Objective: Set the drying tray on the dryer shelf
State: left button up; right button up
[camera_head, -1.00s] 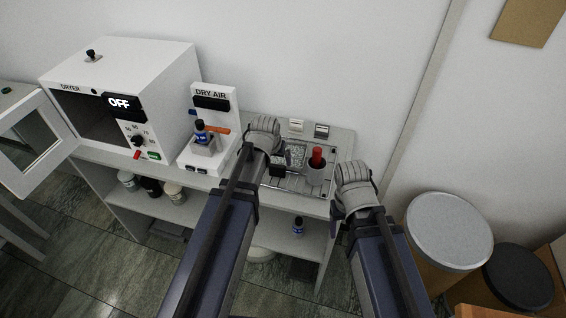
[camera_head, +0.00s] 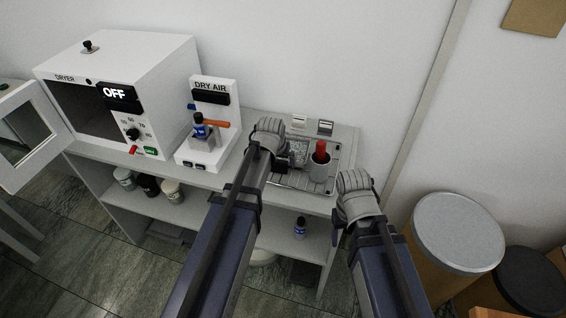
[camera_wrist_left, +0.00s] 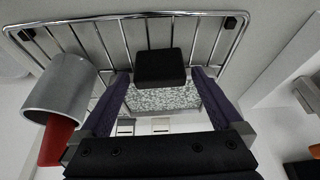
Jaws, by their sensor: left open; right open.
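The drying tray (camera_head: 290,183), a shiny wire rack, lies on the right end of the bench; its wires also show in the left wrist view (camera_wrist_left: 110,38). A black block (camera_wrist_left: 160,68) and a speckled plate (camera_wrist_left: 165,98) are at the tray. The block sits between the spread dark fingers of my open left gripper (camera_wrist_left: 162,75); contact cannot be told. In the head view my left gripper (camera_head: 277,155) is over the tray's left part. My open right gripper (camera_head: 356,196) is right of the bench, apart from the tray. The dryer (camera_head: 120,90) has its door open; its shelf is hidden in the dark opening.
A grey cup (camera_head: 320,167) with a red object stands at the tray; it also shows in the left wrist view (camera_wrist_left: 62,95). The dry-air unit (camera_head: 213,95) with a blue bottle stands between dryer and tray. The open door (camera_head: 25,135) sticks out left. Lidded bins (camera_head: 458,232) stand right.

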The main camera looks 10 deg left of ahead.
pick_arm(q)
jog(key=shift+w+f, duration=0.2)
jog(key=shift+f, duration=0.3)
jog(key=shift+r, duration=0.1)
jog(key=shift+c, duration=0.2)
grip_shut()
